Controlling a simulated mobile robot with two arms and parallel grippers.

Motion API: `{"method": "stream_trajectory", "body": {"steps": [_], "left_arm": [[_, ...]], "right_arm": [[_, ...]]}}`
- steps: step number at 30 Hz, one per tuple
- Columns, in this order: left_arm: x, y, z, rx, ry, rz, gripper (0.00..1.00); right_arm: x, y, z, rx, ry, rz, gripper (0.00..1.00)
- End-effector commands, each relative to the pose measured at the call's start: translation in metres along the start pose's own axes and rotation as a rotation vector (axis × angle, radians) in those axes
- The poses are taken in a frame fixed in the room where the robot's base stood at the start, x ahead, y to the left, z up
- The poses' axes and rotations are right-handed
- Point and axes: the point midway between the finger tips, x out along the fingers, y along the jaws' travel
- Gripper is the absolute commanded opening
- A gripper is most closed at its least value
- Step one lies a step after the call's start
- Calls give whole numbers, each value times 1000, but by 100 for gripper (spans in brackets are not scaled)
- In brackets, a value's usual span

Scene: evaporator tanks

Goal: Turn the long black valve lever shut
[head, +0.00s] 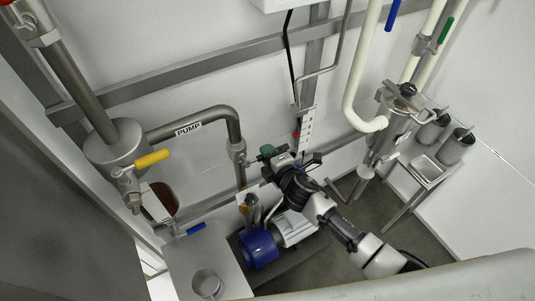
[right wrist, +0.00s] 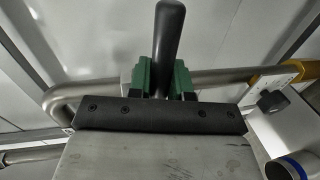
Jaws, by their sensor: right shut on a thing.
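The long black lever (right wrist: 170,40) rises between the green fingertips of my right gripper (right wrist: 163,78) in the right wrist view. The gripper is shut on it, with one fingertip at each side. In the head view my right gripper (head: 268,154) is beside the valve (head: 238,151) on the steel pipe marked PUMP (head: 188,129). There the lever is mostly hidden by the gripper and too small to make out clearly. My left gripper is not in view.
A yellow lever (head: 153,158) and a blue lever (head: 196,229) are to the left. A blue and grey pump motor (head: 260,248) sits below my right arm. A vessel (head: 388,130) with white pipes (head: 355,80) stands to the right, beside a small steel table (head: 428,169).

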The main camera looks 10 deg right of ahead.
Motion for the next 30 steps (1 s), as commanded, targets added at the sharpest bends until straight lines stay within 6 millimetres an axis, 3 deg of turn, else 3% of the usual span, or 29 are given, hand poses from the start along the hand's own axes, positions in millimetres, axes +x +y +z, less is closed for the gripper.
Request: {"method": "stream_trajectory", "body": {"steps": [18, 19, 23, 30], "left_arm": [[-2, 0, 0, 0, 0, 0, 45], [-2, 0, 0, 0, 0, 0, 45], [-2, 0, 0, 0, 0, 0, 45], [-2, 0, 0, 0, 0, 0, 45]], "right_arm": [[0, 3, 0, -49, -9, 1, 0], [0, 3, 0, -49, -9, 1, 21], [0, 3, 0, -47, -9, 1, 41], [0, 3, 0, -44, -8, 1, 44]]}}
